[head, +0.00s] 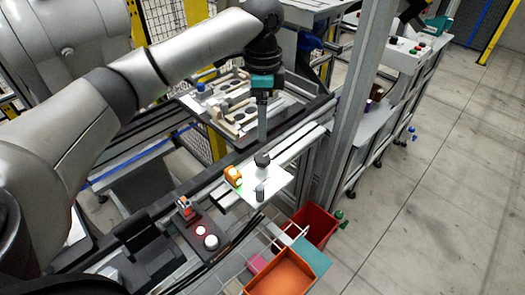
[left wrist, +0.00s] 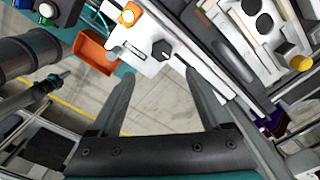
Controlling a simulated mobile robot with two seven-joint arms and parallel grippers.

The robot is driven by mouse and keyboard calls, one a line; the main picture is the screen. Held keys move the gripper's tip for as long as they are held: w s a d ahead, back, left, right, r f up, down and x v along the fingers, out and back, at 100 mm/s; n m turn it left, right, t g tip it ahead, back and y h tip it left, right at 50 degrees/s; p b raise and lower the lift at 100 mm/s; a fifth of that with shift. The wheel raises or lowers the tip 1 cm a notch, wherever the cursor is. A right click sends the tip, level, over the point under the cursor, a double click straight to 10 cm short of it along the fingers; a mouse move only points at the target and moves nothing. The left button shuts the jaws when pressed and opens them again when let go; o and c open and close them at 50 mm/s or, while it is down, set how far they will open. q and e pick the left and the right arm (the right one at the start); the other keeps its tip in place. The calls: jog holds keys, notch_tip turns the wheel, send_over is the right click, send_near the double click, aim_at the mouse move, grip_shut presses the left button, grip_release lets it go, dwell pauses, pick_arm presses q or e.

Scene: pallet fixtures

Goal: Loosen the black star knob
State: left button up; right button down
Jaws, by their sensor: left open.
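The black star knob (head: 262,159) stands on a white plate (head: 272,179) fixed to the rail in the middle of the head view. In the left wrist view the knob (left wrist: 162,49) shows just beyond the fingertips, between their lines. My left gripper (head: 262,138) hangs with its fingers pointing down, close above and behind the knob in the head view. In the left wrist view the left gripper (left wrist: 160,74) is open, with nothing between its fingers. Whether a finger touches the knob cannot be told. My right gripper is not seen.
An orange part (head: 233,176) and a grey cylinder (head: 260,191) sit on the plate beside the knob. An orange bin (head: 280,274) and a red bin (head: 316,222) stand below. A grey post (head: 355,100) rises right.

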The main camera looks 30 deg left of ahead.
aim_at(262, 158)
pick_arm(q)
notch_tip(262, 158, down, 11)
jog(key=shift+w+f+b, duration=0.1)
jog(key=shift+b, duration=0.9)
jog(key=shift+a, duration=0.1)
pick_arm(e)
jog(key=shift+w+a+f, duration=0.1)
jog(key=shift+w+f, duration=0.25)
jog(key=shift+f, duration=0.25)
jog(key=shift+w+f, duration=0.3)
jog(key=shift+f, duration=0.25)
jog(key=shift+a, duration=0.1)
pick_arm(q)
jog(key=shift+c, duration=1.2)
grip_shut()
